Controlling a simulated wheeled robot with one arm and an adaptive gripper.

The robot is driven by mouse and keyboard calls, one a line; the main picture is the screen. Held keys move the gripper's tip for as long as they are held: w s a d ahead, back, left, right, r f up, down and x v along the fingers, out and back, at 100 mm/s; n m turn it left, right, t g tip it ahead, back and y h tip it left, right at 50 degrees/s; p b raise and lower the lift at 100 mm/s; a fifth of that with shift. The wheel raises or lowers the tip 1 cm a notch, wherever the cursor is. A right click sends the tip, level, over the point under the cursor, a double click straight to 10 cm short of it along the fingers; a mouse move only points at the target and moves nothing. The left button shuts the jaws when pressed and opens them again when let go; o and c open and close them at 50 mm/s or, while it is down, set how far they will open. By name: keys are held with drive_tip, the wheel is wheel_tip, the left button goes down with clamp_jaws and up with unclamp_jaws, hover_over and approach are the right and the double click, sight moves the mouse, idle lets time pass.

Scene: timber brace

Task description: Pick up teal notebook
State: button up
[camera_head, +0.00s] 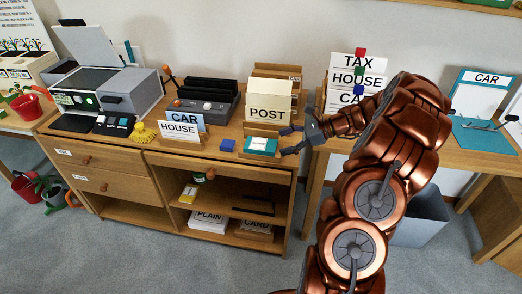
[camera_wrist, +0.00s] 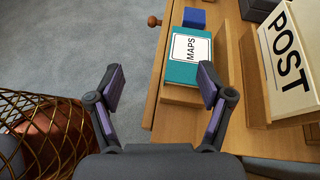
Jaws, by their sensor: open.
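In the head view the notebook (camera_head: 261,146) sits in front of the POST box. My gripper (camera_head: 287,140) is just right of the notebook, at about the height of the cabinet top. In the wrist view my gripper (camera_wrist: 160,85) is open and empty, with its right fingertip close to the notebook's near end and its left fingertip over the floor beyond the cabinet edge.
A blue block (camera_wrist: 194,18) lies beyond the notebook. The cream POST box (camera_wrist: 292,57) stands to its right, with a wooden strip between them. A wire basket (camera_wrist: 40,135) is at lower left. CAR and HOUSE cards (camera_head: 180,130) stand further left.

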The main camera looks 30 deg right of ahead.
sight(276, 146)
drive_tip(key=d+f+m, duration=0.1)
drive_tip(key=d, duration=0.1)
drive_tip(key=d+f+t, duration=0.1)
drive_tip(key=d, duration=0.1)
drive_tip(key=d+f+m+t, duration=0.1)
drive_tip(key=d, duration=0.1)
drive_tip(key=shift+f+m+h, duration=0.15)
drive_tip(key=shift+m+h, duration=0.15)
drive_tip(key=shift+h, duration=0.1)
drive_tip(key=shift+r+x, duration=0.2)
drive_tip(key=shift+x, duration=3.6)
drive_tip(key=shift+a, duration=0.1)
drive_tip(key=c, duration=0.8)
drive_tip(key=shift+r, duration=0.1)
